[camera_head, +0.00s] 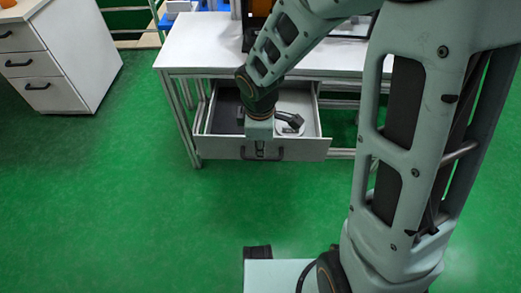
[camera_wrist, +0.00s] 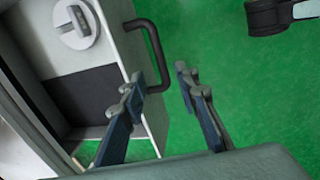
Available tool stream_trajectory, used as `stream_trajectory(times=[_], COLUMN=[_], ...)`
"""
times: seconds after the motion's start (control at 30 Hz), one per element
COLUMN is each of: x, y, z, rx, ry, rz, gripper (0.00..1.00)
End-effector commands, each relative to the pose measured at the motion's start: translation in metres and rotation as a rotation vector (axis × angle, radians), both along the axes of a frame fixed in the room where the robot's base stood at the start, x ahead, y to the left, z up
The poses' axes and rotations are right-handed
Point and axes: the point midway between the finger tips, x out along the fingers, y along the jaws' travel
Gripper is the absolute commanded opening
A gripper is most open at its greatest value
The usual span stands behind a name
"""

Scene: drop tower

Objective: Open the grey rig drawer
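The grey rig drawer (camera_head: 215,147) is pulled out from under the white worktable, and its inside shows. Its front carries a dark bar handle (camera_head: 277,154), which also appears in the wrist view (camera_wrist: 155,45). My gripper (camera_head: 260,152) is at the drawer front, near the middle of the handle. In the wrist view, the fingers of my gripper (camera_wrist: 160,75) are spread apart with a gap between them. The left finger overlaps the drawer's front edge and the lower part of the handle; the right finger is over green floor. I cannot tell whether either finger touches the handle.
Inside the drawer lie a round pale object with a dark part (camera_head: 289,123) and a dark lining (camera_wrist: 85,95). The white worktable (camera_head: 200,50) stands above. A white cabinet (camera_head: 55,60) stands at the upper left. Green floor (camera_head: 130,210) in front is clear.

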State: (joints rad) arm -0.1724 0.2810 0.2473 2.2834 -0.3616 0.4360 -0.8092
Motion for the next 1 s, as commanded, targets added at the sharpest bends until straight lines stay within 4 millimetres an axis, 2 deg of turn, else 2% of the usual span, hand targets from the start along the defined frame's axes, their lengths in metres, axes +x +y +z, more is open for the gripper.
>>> stream_trajectory(times=[0.1,0.33,1.0], x=[-0.003,-0.007,-0.007], y=[0.000,0.000,-0.001], z=[0.020,0.041,0.046], rx=[0.001,0.000,0.003], ry=[-0.004,-0.002,-0.003], rz=[-0.003,-0.001,-0.010], gripper=[0.29,0.29,0.29])
